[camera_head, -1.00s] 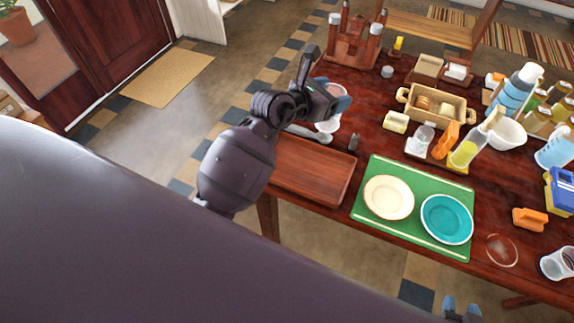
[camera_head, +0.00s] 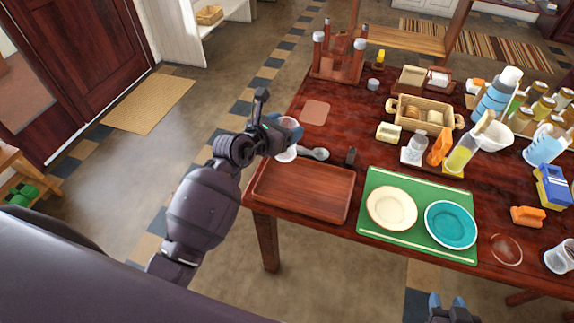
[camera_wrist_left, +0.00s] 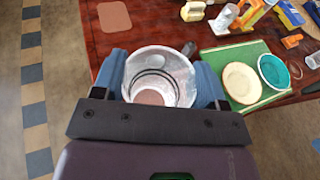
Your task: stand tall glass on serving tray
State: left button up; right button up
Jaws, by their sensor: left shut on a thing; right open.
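The tall clear glass (camera_head: 287,154) is in my left gripper (camera_head: 285,132), whose blue fingers are shut on its sides. In the left wrist view, the open rim of the glass (camera_wrist_left: 160,62) faces the camera between the two fingers (camera_wrist_left: 160,88). The brown wooden serving tray (camera_head: 302,190) lies empty at the table's near left corner. In the head view the glass shows just beyond the tray's far left corner; its height above the table is unclear. My right gripper (camera_head: 450,306) is open and empty at the bottom edge, in front of the table.
A pinkish square coaster (camera_head: 316,112) lies farther back.

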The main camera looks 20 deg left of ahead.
pick_arm(q)
notch_tip(320, 180, down, 9)
jog(key=shift+f+b, duration=0.1)
jog(key=shift+b, duration=0.8)
notch_tip(320, 180, down, 4)
jog(key=shift+f+b, duration=0.1)
jog(key=shift+b, duration=0.55)
jog(key=shift+f, duration=0.1)
jog(key=o, duration=1.2)
jog(key=shift+c, duration=0.2)
